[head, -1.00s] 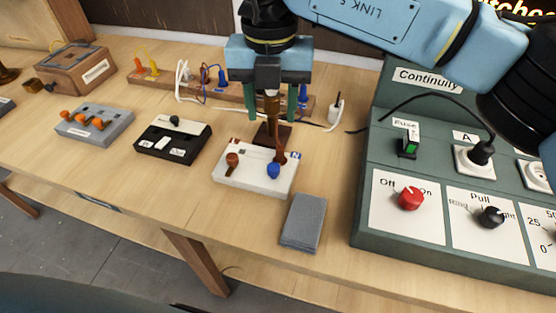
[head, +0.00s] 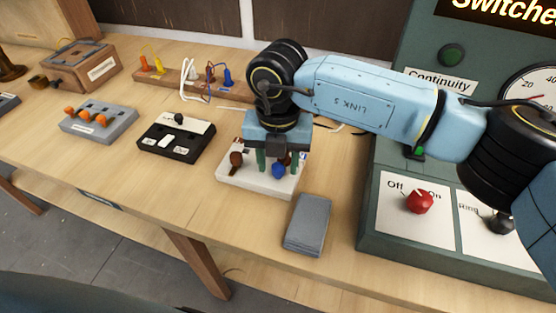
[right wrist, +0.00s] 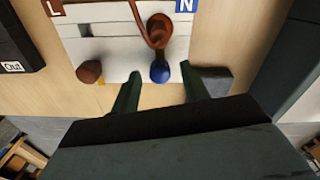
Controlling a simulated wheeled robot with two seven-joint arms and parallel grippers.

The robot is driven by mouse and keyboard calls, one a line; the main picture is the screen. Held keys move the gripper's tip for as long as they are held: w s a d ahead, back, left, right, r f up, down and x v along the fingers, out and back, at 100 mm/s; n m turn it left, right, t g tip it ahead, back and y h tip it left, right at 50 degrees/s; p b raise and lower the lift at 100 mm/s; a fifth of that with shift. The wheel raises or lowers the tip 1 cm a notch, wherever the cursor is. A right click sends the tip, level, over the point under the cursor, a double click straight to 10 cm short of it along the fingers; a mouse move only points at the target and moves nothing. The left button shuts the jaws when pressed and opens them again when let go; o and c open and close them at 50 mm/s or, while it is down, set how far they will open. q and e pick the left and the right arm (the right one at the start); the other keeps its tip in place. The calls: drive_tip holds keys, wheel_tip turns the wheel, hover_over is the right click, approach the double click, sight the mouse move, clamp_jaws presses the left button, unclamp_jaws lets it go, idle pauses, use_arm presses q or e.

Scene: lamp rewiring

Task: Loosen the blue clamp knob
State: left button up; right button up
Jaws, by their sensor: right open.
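The blue clamp knob (head: 279,170) stands at the front right of a white terminal block (head: 250,184) on the bench. It also shows in the right wrist view (right wrist: 160,71), near the N label. A brown knob (head: 236,160) stands at the block's front left. My right gripper (head: 277,168) points down over the block, open, with green fingers on either side of the blue knob in the head view. In the right wrist view its fingertips (right wrist: 160,76) are apart, close to the knob; contact cannot be told. A brown looped part (right wrist: 155,28) rises behind the knob. My left gripper is not in view.
A grey pad (head: 308,224) lies right of the block, near the bench edge. A black switch box (head: 178,150) stands to the left. A green test panel (head: 385,240) with a red knob (head: 419,201) stands at the right.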

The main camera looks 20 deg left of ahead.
drive_tip(key=shift+f, duration=0.1)
clamp_jaws()
idle(0.3)
